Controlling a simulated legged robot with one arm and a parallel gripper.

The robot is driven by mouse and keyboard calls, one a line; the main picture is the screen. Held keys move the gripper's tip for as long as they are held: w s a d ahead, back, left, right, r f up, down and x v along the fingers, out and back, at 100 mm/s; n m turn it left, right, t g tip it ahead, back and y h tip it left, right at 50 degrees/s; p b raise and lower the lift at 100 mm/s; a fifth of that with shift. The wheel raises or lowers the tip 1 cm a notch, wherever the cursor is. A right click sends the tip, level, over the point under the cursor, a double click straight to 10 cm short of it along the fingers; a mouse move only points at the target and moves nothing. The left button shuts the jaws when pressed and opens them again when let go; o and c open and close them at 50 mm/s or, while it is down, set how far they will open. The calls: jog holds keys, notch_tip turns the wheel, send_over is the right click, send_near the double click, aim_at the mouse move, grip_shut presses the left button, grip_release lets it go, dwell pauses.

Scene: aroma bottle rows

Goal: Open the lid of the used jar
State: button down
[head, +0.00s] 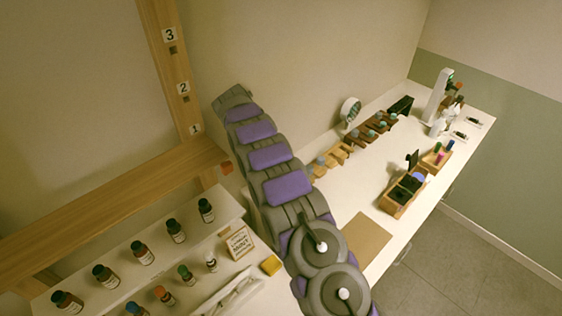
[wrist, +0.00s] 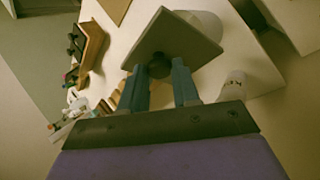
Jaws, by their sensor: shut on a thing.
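In the wrist view a grey square lid (wrist: 190,42) with a dark round knob (wrist: 158,66) is in front of my gripper (wrist: 159,70). The two blue-grey fingers stand on either side of the knob, and my gripper is shut on it. A pale round thing (wrist: 207,22), possibly the used jar, shows partly behind the lid's far edge. The lid hides most of it, and I cannot tell whether the two touch. I cannot make out my gripper, the lid or the jar in the head view, where my arm covers the middle.
A small pale container (wrist: 234,86) stands close right of my fingers. In the head view, a shelf with several dark bottles (head: 142,253) is at left. A wooden box (head: 401,197) and bottle racks (head: 365,135) stand on the white counter. A brown mat (head: 362,240) lies bare.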

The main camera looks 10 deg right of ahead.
jog(key=shift+w+a+p, duration=0.15)
jog(key=shift+w+p, duration=0.05)
jog(key=shift+p, duration=0.1)
dwell(0.4)
jog(key=c, duration=0.8)
grip_release()
jog(key=shift+a, duration=0.1)
jog(key=shift+r, duration=0.1)
